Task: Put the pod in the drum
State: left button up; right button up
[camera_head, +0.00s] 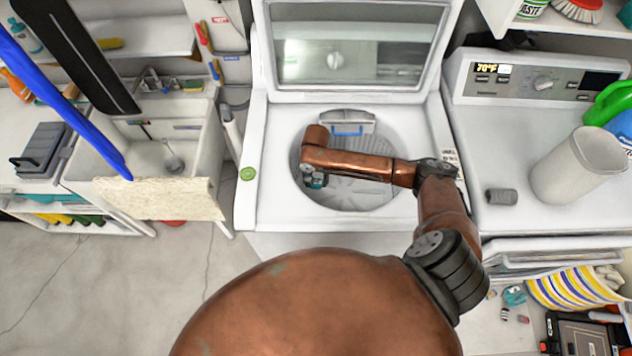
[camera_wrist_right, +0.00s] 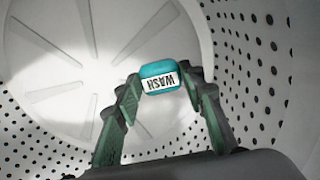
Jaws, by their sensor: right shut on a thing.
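The pod (camera_wrist_right: 160,83), a small teal block with a white "WASH" label, is held between the fingertips of my right gripper (camera_wrist_right: 160,88) in the right wrist view. Around and beyond them are the white fins and perforated wall of the drum (camera_wrist_right: 262,75). In the head view my right arm reaches through the open top of the washer, and the right gripper (camera_head: 315,181) is low inside the drum (camera_head: 375,190), partly hidden by my arm. I cannot clearly make out the pod there. My left gripper is not in view.
The washer lid (camera_head: 347,97) stands open behind the drum. A green round item (camera_head: 248,174) lies on the washer's left rim. On the dryer at right stand a white bin (camera_head: 577,167) and a grey cylinder (camera_head: 501,197). A sink (camera_head: 165,155) is at left.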

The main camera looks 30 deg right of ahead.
jog(key=shift+f, duration=0.6)
pick_arm(q)
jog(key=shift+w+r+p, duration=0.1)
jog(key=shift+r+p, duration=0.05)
jog(key=shift+p, duration=0.15)
pick_arm(e)
jog(key=shift+f, duration=0.3)
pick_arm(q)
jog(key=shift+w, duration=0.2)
pick_arm(e)
jog(key=o, duration=0.9)
jog(key=shift+o, duration=0.2)
jog(key=shift+w+d+r+b, duration=0.1)
jog(key=shift+r+b, duration=0.25)
jog(key=shift+r, duration=0.15)
pick_arm(q)
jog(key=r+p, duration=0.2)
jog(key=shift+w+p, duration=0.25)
jog(key=shift+p, duration=0.05)
pick_arm(e)
notch_tip(320, 180, up, 12)
